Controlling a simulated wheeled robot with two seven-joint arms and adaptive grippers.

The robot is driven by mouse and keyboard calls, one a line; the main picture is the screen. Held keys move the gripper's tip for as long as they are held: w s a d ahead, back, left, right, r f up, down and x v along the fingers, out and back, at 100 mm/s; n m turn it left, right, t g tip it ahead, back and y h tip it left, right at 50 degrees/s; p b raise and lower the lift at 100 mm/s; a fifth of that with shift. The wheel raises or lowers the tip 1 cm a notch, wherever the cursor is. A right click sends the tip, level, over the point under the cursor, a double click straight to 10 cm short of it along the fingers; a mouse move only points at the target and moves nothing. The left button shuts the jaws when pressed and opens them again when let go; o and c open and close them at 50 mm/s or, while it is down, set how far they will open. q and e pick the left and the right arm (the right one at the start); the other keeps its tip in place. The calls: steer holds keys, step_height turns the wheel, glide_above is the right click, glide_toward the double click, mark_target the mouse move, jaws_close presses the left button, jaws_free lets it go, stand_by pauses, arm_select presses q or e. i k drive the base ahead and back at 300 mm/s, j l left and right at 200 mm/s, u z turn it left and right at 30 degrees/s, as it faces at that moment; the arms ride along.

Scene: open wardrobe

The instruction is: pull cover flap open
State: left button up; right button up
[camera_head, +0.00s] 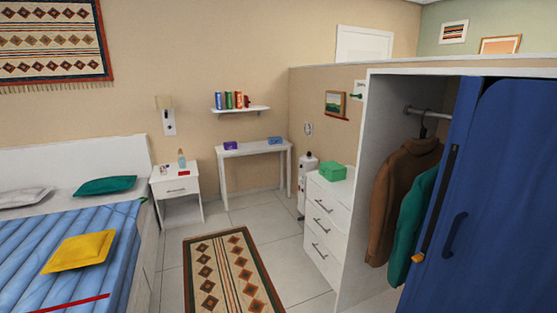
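A blue cover flap (503,190) hangs at the right of the wardrobe (366,170) and covers its right part. A dark blue curved handle (453,236) is on the flap's front. A black strip (437,200) runs along the flap's left edge, with a small orange piece (418,257) at its lower end. The left part of the wardrobe is open and shows a brown jacket (403,195) and a green garment (413,225) under a rail (425,112). The space behind the flap is hidden. Neither of my grippers is in view.
A white drawer unit (325,225) with a green box (332,171) stands left of the wardrobe. A patterned rug (232,275) lies on the tiled floor. A bed (75,230) with a yellow cushion (79,252) is at the left. Bare floor (290,270) shows right of the rug.

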mark_target(495, 249)
steer(key=z, duration=1.6)
